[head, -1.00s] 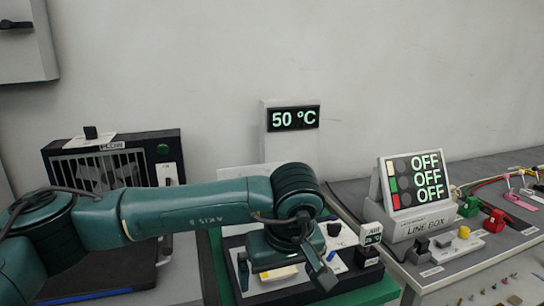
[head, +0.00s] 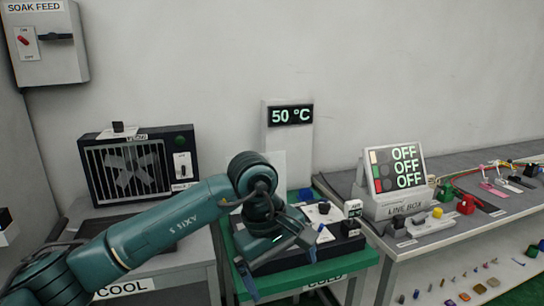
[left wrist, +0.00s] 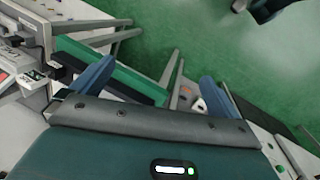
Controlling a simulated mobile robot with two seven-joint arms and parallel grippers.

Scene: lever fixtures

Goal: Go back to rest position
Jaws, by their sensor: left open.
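My left arm comes in from the lower left in the head view, and its teal gripper (head: 281,266) hangs over the front of the middle stand, tilted downward. Its two blue fingers are spread with nothing between them. In the left wrist view the open fingers (left wrist: 152,80) point over the green edge of a stand and the floor. My right gripper does not show in the head view.
The middle stand has a green top (head: 350,259) with a dark device on it. A caged fan (head: 131,170) stands on the left table. A LINE BOX (head: 396,204) reading OFF sits on the right bench. A 50 °C display (head: 290,115) and a SOAK FEED box (head: 45,57) are behind.

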